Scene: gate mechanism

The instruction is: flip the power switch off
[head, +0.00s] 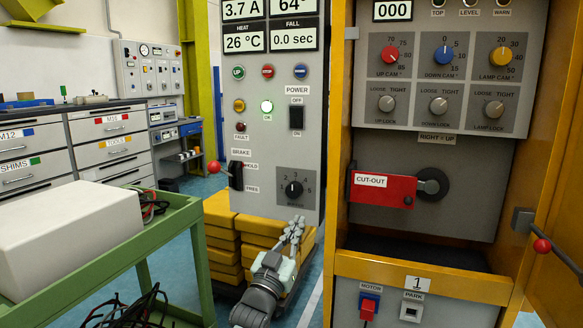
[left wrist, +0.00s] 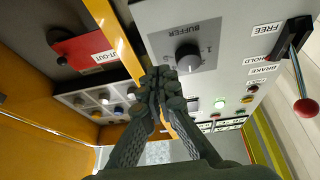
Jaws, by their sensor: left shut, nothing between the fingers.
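The power switch (head: 296,117) is a black rocker on the grey control panel (head: 257,146), with OFF printed above it and ON below. I cannot tell which way it is tilted. The green OK lamp (head: 267,106) to its left is lit. My left gripper (head: 297,228) is shut and empty, below the switch and just under the buffer knob (head: 293,189). In the left wrist view the closed fingers (left wrist: 160,80) appear close to the buffer knob (left wrist: 188,57), with no clear contact. My right gripper is not in view.
The brake lever (head: 229,170) with a red ball sticks out left of the panel. A yellow-framed cabinet with a red cut-out handle (head: 382,189) stands to the right. A green cart (head: 178,226) with a white box (head: 70,235) is at the left. Yellow weights (head: 222,240) are stacked below the panel.

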